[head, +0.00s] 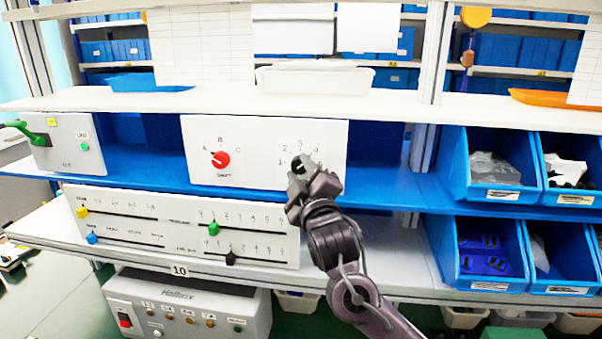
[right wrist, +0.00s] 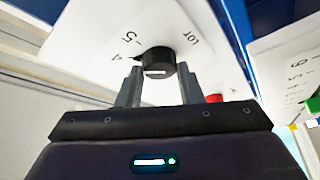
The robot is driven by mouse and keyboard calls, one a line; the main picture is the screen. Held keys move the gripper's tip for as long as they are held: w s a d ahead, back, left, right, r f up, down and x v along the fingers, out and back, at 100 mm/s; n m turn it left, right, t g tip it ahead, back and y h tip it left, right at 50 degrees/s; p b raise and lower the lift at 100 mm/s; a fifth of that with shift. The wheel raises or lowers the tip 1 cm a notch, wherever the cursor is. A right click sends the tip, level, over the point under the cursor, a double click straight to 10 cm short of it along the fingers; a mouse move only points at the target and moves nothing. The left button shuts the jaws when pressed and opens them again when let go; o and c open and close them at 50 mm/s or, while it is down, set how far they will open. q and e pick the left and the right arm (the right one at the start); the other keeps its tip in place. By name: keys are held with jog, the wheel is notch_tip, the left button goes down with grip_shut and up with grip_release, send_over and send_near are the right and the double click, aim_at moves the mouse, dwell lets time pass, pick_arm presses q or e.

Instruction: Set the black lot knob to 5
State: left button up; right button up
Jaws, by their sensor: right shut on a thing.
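The black lot knob (right wrist: 157,60) is on a white panel (head: 327,135), beside a printed LOT label. In the right wrist view, the digits 4 and 5 show at its left, and its pointed edge faces left, towards the 4; the exact setting is hard to tell. My right gripper (right wrist: 160,82) has one finger on each side of the knob and is shut on it. In the head view, my right gripper (head: 300,176) covers most of the knob and the 5; several other digits show above. My left gripper is not in view.
A red shift knob (head: 221,159) sits left on the same panel. Below is a slider panel (head: 180,225) with coloured handles. Blue bins (head: 490,170) stand at the right, and a box with a green lever (head: 68,147) at the left. A shelf edge (head: 400,106) runs above.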

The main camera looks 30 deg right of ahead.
jog(key=m+h+b, duration=0.1)
jog(key=m+b, duration=0.1)
jog(key=m+h+b, duration=0.1)
jog(key=m+b, duration=0.1)
jog(key=shift+f+t, duration=0.3)
jog(key=shift+f, duration=0.1)
jog(key=m+h+b, duration=0.1)
jog(key=m, duration=0.1)
jog(key=m+h+b, duration=0.1)
jog(key=m+b, duration=0.1)
jog(key=shift+w+a+m+h, duration=0.1)
jog(key=shift+a+m+h, duration=0.05)
jog(key=shift+m+h, duration=0.2)
jog(key=shift+r+m+h+b, duration=0.1)
jog(key=shift+m+h+b, duration=0.7)
jog(key=shift+m, duration=0.85)
jog(key=shift+h, duration=0.35)
jog(key=o, duration=1)
